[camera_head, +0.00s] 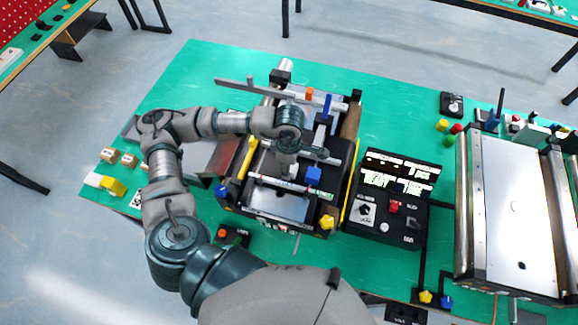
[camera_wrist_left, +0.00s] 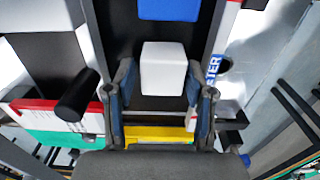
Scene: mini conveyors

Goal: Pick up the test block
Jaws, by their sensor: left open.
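A white block (camera_wrist_left: 165,68) with rounded edges, likely the test block, sits on a dark strip of the mini conveyor in the left wrist view. My left gripper (camera_wrist_left: 160,82) is open, with one finger on each side of the block and a visible gap at each side. A blue block (camera_wrist_left: 168,8) lies beyond the white one in the wrist view. My right gripper is out of view.
A control box (camera_head: 385,205) with a red button stands right of the machine on the green table (camera_head: 190,75). A larger conveyor (camera_head: 505,200) is at far right. Rails and a yellow bar (camera_head: 247,158) surround the hand closely.

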